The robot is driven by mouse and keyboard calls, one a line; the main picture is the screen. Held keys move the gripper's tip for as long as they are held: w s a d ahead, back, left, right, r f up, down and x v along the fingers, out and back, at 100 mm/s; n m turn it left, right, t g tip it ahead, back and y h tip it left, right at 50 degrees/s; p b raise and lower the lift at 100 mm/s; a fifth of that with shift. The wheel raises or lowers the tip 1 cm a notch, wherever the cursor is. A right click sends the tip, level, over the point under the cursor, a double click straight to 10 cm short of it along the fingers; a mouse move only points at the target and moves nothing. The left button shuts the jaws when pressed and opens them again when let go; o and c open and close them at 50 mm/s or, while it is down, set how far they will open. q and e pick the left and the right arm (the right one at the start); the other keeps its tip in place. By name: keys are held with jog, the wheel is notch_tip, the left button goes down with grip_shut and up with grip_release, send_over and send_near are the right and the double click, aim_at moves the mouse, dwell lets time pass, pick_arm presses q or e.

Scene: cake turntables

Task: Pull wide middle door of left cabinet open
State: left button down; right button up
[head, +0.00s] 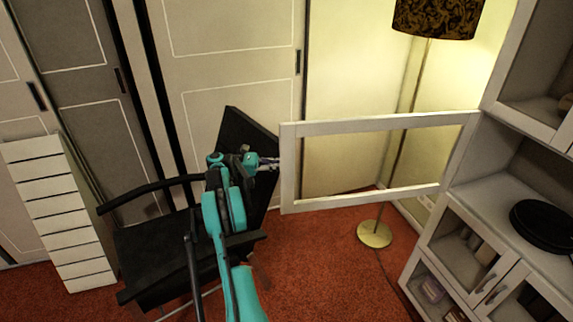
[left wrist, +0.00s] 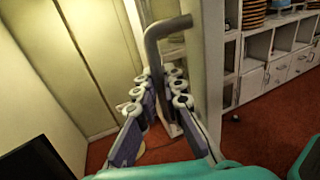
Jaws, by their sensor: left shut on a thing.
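The wide middle door (head: 289,192) is a pale frame with a see-through pane. In the head view it stands swung far out from the cabinet (head: 455,185) at the right, hinged on that side. My left gripper (head: 273,163) is at the door's free edge. In the left wrist view my left gripper (left wrist: 163,98) is shut around a grey bent bar handle (left wrist: 153,48) beside the pale door edge (left wrist: 205,60). The fingers hide the lower part of the handle. My right gripper is out of both views.
A black chair (head: 165,250) stands under and beside my left arm. A floor lamp (head: 375,233) stands behind the door. A white drawer unit (head: 65,210) and wardrobes (head: 230,75) line the left and back. Red carpet is free between chair and cabinet.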

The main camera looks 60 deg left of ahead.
pick_arm(q)
jog(key=shift+f, duration=0.1)
jog(key=c, duration=1.9)
grip_release()
jog(key=shift+w, duration=0.15)
jog(key=v, duration=0.7)
jog(key=shift+a, duration=0.1)
